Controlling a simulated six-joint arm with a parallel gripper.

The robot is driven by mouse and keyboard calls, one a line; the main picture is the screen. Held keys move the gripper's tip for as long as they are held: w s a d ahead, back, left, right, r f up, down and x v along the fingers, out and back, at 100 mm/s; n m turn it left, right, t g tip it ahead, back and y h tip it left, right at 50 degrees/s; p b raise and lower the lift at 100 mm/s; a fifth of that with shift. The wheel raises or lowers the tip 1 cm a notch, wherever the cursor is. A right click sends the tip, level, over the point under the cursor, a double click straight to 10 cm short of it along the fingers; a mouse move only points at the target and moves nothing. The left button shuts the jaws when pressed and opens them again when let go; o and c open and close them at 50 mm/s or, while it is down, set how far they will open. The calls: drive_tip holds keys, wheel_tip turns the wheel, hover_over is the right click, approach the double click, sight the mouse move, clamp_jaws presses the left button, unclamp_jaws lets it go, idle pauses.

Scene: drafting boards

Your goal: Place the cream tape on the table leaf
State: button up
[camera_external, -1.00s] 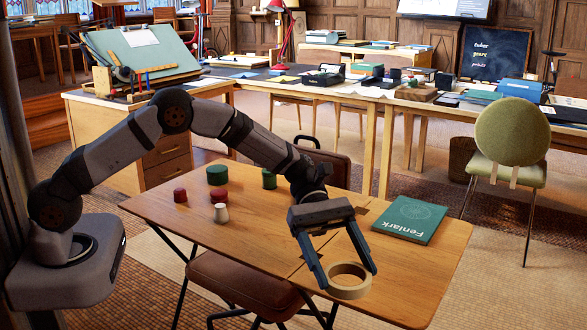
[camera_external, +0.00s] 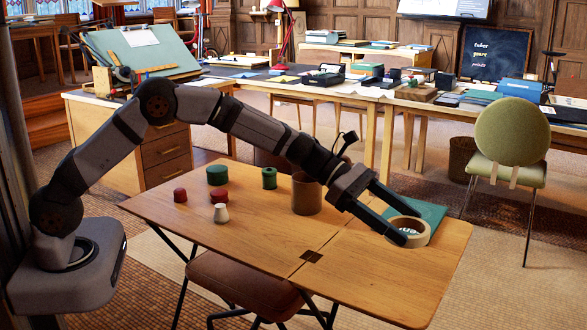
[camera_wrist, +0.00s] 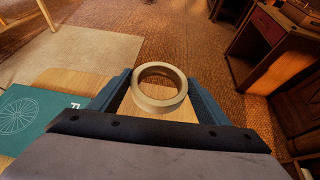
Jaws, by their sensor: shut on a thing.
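The cream tape (camera_external: 408,236) is a thick ring held between the fingers of my gripper (camera_external: 396,224). It also shows between the fingertips in the wrist view (camera_wrist: 159,104). The table leaf (camera_external: 370,270) is the right part of the wooden table, past a seam with a dark hinge plate. The tape is over the leaf's right side and partly covers the green book (camera_external: 432,215) in the external view. The tape appears raised, but its exact height above the leaf is hard to tell. The green book also shows left of my gripper in the wrist view (camera_wrist: 30,122).
On the table's left part stand a brown cup (camera_external: 306,195), a green spool (camera_external: 269,178), a dark green cylinder (camera_external: 217,175), a red piece (camera_external: 180,195) and a white piece (camera_external: 220,214). The leaf's front area is clear. A green chair (camera_external: 510,140) stands beyond.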

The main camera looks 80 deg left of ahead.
sight(391, 276)
drive_tip(key=shift+f+b, duration=0.8)
drive_tip(key=shift+f, duration=4.2)
drive_tip(key=shift+f, duration=0.2)
drive_tip(key=o, duration=1.1)
drive_tip(key=shift+c, duration=0.2)
drive_tip(key=shift+r, duration=0.15)
drive_tip(key=shift+r, duration=0.15)
drive_tip(key=v, duration=1.2)
